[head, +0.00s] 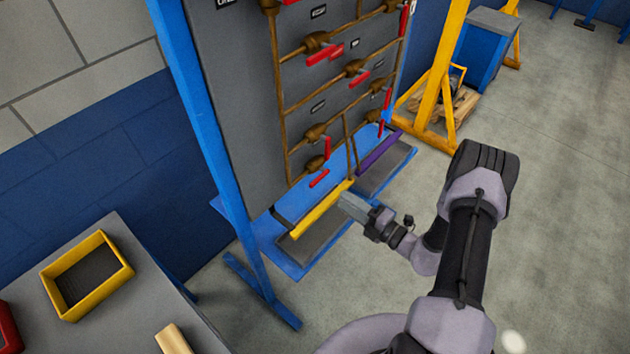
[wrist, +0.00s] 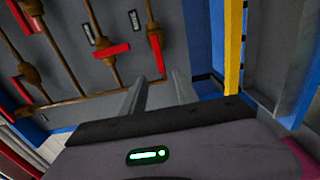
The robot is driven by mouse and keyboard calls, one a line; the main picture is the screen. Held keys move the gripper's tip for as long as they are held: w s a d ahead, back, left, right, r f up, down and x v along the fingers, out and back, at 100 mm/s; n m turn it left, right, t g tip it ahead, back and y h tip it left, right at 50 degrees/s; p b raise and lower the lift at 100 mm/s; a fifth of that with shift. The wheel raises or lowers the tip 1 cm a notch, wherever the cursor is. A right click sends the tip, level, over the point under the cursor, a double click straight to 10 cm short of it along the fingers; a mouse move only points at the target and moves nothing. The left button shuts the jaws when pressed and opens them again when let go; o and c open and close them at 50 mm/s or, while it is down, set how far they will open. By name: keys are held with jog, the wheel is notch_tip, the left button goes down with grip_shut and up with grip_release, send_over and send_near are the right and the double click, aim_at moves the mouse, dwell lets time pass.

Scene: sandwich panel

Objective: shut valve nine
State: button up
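A grey panel (head: 238,110) carries brown pipes with several valves, each with a red handle. In the head view, red handles show at the upper row (head: 325,54), the right side (head: 387,98) and the bottom (head: 326,147). The small number labels are too small to read, so I cannot tell which valve is nine. My gripper (head: 354,206) is in front of the panel's lower part. In the wrist view, its two fingers (wrist: 158,84) stand apart with nothing between them. Beyond the fingertips, a red handle (wrist: 156,55) points along the picture's vertical; another handle (wrist: 112,51) lies crosswise.
A blue frame (head: 215,130) holds the panel, with a yellow bar (head: 318,212) and a purple bar (head: 379,152) low in front. A yellow post (head: 440,75) stands right. A table with a yellow bin (head: 122,272) is at lower left.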

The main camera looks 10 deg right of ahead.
aim_at(317, 183)
jog(key=b+x, duration=0.1)
jog(key=x, duration=1.1)
jog(key=shift+b, duration=0.35)
jog(key=shift+c, duration=0.3)
grip_shut()
